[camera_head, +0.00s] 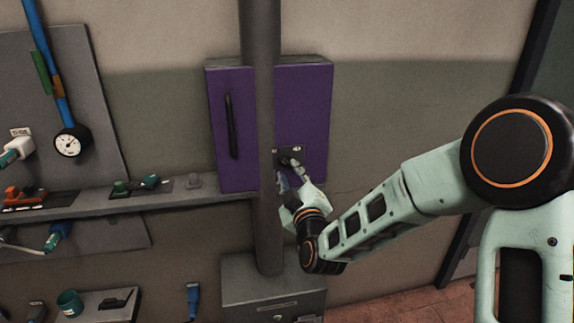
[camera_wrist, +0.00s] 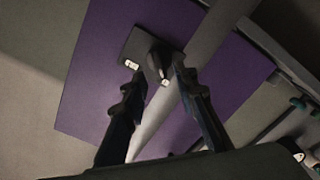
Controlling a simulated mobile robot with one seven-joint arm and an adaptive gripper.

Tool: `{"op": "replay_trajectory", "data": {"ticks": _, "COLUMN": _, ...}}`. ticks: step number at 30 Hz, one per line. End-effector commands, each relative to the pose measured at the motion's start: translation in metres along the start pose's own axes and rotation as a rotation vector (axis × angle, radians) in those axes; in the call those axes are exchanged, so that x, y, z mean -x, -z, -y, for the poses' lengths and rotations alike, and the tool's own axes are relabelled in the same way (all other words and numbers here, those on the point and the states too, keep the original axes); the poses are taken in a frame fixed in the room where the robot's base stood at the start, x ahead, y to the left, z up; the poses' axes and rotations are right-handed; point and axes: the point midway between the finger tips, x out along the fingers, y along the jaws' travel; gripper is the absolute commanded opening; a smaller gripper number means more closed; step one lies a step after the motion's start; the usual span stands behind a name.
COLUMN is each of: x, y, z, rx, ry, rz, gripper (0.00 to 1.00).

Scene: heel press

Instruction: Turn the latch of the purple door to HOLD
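The purple door (camera_head: 302,100) is closed on a wall cabinet, with a dark vertical handle on its left. The latch (camera_head: 287,156) is a dark plate with a knob at the door's lower part; it also shows in the wrist view (camera_wrist: 158,60). Small white labels on the plate are too small to read. My gripper (camera_head: 289,171) is at the latch. In the wrist view its fingers (camera_wrist: 156,76) are spread, one on each side of the knob. The right finger looks very near the knob; I cannot tell whether it touches.
A grey vertical pole (camera_head: 263,130) runs in front of the cabinet, close to my gripper's left. A shelf (camera_head: 90,211) with small devices extends left. A gauge (camera_head: 69,144) hangs on the left panel. A grey box (camera_head: 268,285) stands below.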

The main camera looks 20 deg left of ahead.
Motion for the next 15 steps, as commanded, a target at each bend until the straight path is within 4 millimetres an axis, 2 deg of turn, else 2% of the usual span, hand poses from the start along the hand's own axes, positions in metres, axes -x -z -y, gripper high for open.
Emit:
{"op": "replay_trajectory", "data": {"ticks": 6, "x": -0.031, "y": 0.000, "z": 0.001, "rx": -0.003, "ry": 0.002, "rz": 0.000, "gripper": 0.27}}
{"op": "replay_trajectory", "data": {"ticks": 15, "x": -0.043, "y": 0.000, "z": 0.001, "rx": 0.000, "ry": 0.002, "rz": 0.000, "gripper": 0.27}}
